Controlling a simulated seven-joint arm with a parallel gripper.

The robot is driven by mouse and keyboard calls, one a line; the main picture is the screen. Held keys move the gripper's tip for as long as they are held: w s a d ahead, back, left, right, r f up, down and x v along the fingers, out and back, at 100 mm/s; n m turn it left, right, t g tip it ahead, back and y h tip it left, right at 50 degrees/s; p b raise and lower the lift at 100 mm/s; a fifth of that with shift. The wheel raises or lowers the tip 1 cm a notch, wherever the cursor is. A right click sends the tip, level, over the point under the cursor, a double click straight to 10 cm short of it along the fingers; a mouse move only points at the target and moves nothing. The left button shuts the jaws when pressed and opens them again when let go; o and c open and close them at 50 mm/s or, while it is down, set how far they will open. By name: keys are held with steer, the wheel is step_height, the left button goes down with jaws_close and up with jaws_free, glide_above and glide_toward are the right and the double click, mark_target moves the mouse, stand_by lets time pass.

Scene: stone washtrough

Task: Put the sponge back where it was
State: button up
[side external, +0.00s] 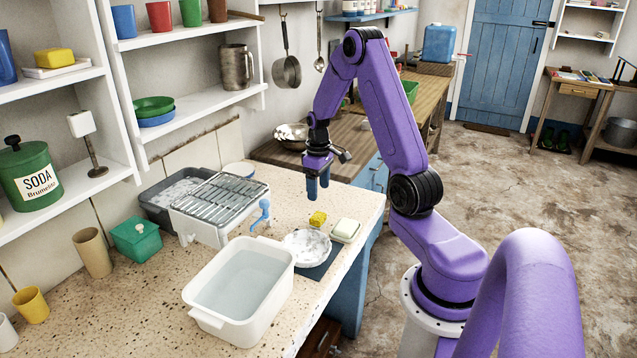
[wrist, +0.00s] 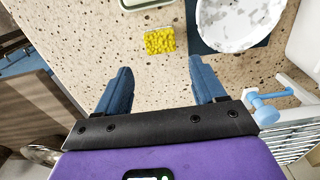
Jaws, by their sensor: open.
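A small yellow sponge (side external: 318,218) lies on the speckled stone counter, between a round white-and-grey dish (side external: 306,247) and my gripper. In the wrist view the sponge (wrist: 160,41) lies ahead of the fingertips, between their lines. My gripper (side external: 318,190) hangs above the counter, pointing down, with nothing in it. In the wrist view its two blue fingers (wrist: 158,75) are wide apart. A soap dish with a pale bar (side external: 345,230) sits right of the sponge. The sponge is clear of the fingers.
A white basin of water (side external: 240,285) stands on the near counter. A wire drying rack (side external: 220,197) on a white box, with a blue tap (side external: 262,213) beside it, stands left of the gripper. A dark blue mat (wrist: 228,46) lies under the round dish. Bare counter surrounds the sponge.

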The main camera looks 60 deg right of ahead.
steer(key=s+a+r+n, duration=0.2)
steer(key=a+r+n, duration=0.15)
steer(key=a, duration=0.85)
steer(key=s+a+r+n, duration=0.15)
steer(key=a+r, duration=0.35)
steer(key=a, duration=0.7)
steer(key=s+a+r+n, duration=0.2)
steer(key=s+a+n, duration=0.1)
steer(key=s, duration=0.7)
steer(key=s+a+r+n, duration=0.2)
steer(key=s+a+n, duration=0.2)
steer(key=s, duration=0.6)
steer(key=shift+a+r+n, duration=0.15)
steer(key=shift+a+n, duration=0.15)
steer(key=shift+a, duration=0.85)
